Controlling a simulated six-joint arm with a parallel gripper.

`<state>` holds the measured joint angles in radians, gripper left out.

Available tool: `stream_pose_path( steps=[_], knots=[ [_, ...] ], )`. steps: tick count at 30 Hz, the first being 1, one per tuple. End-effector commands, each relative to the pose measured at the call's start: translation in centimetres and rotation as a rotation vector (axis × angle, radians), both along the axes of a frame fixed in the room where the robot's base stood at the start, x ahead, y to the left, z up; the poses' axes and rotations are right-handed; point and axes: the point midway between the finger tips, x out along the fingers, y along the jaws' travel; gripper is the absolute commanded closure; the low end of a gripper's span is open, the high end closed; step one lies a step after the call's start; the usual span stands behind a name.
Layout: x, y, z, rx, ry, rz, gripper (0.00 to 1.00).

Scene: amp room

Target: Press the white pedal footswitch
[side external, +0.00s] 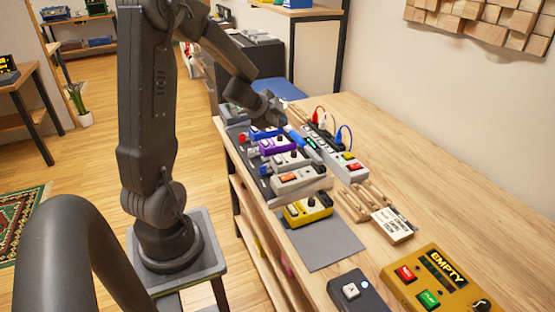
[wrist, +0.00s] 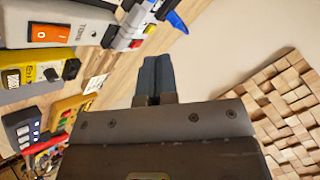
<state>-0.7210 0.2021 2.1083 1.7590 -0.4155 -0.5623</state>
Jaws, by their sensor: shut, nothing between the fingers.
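A white pedal (side external: 303,181) with an orange switch (side external: 289,178) sits near the front end of the pedal row in the side view. In the wrist view, a pale pedal (wrist: 75,15) with an orange switch marked with a line and circle (wrist: 50,34) shows at the upper left, cut by the frame edge. My gripper (side external: 302,146) is above the far part of the pedal row, apart from the white pedal. In the wrist view its dark blue fingers (wrist: 153,68) are together and hold nothing.
A yellow pedal (side external: 308,209) is in front of the white one; a purple pedal (side external: 279,144) is behind it. A power strip (side external: 345,165) with red and blue plugs runs along the right. An amber box marked EMPTY (side external: 440,282) stands at front right. Bare wood lies right of the strip.

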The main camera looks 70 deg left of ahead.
Motion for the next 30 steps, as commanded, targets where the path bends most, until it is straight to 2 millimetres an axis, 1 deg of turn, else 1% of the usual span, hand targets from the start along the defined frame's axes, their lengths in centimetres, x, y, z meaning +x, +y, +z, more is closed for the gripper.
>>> stream_pose_path(
  steps=[1, 4, 17, 20, 23, 30],
  knots=[
    [-0.3, 0.3, -0.6, -0.011, 0.014, -0.014, 1.00],
    [-0.6, 0.5, -1.1, -0.023, 0.029, -0.034, 1.00],
    [-0.6, 0.4, -1.4, -0.024, 0.032, -0.040, 1.00],
    [-0.6, 0.4, -2.2, -0.025, 0.033, -0.040, 1.00],
    [-0.7, 0.5, -3.3, -0.027, 0.034, -0.037, 1.00],
    [-0.7, 0.4, -6.7, -0.028, 0.034, -0.038, 1.00]
  ],
)
